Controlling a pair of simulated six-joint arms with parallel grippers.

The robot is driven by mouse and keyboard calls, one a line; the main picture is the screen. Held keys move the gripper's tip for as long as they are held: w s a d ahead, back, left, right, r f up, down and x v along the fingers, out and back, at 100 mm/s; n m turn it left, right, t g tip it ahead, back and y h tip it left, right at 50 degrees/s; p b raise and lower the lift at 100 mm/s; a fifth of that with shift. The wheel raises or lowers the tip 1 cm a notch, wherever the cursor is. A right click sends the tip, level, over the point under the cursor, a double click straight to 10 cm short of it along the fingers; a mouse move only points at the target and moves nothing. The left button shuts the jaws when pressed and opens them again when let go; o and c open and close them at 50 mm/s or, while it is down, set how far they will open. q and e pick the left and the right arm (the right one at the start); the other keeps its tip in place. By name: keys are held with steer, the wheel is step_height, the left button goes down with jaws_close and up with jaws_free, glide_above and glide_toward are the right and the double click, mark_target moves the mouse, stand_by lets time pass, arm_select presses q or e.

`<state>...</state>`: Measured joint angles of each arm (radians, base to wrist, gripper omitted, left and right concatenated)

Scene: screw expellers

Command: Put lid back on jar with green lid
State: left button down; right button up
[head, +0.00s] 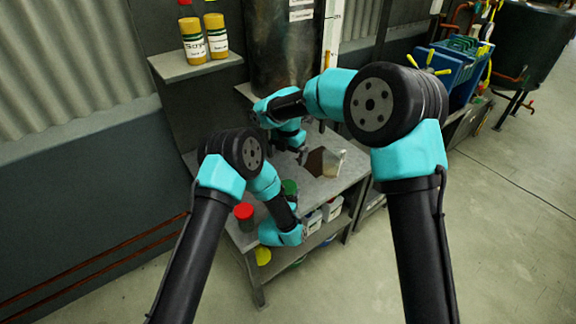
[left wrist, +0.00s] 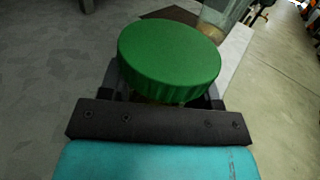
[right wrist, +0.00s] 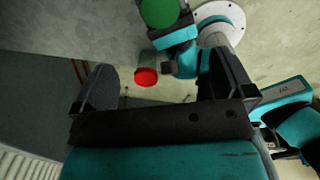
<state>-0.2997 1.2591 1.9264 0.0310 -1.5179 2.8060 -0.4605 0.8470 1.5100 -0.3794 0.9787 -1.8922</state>
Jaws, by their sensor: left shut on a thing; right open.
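A round, ribbed green lid (left wrist: 169,55) sits between the fingers of my left gripper (left wrist: 165,92), which is shut on it. What lies under the lid is mostly hidden. The green lid also shows in the head view (head: 289,187), above the bench, and at the top of the right wrist view (right wrist: 159,10). A clear glass jar (head: 333,164) with pale contents is at the bench's right side, apart from the green lid; no lid shows on it. My right gripper (head: 301,156) is open and empty, left of the glass jar; its spread fingers show in the right wrist view (right wrist: 165,95).
A red-lidded jar (head: 244,213) stands at the bench's near left corner. A brown patch (head: 315,160) lies beside the glass jar. White tubs (head: 332,208) are on the shelf below. A large dark cylinder (head: 283,45) rises behind.

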step_height(320, 180, up, 2)
steer(key=shift+r, duration=0.1)
arm_select(q)
steer(key=shift+c, duration=1.2)
jaws_free()
steer(key=v, duration=1.7)
steer(key=shift+s, duration=0.2)
steer(key=shift+a+r, duration=0.1)
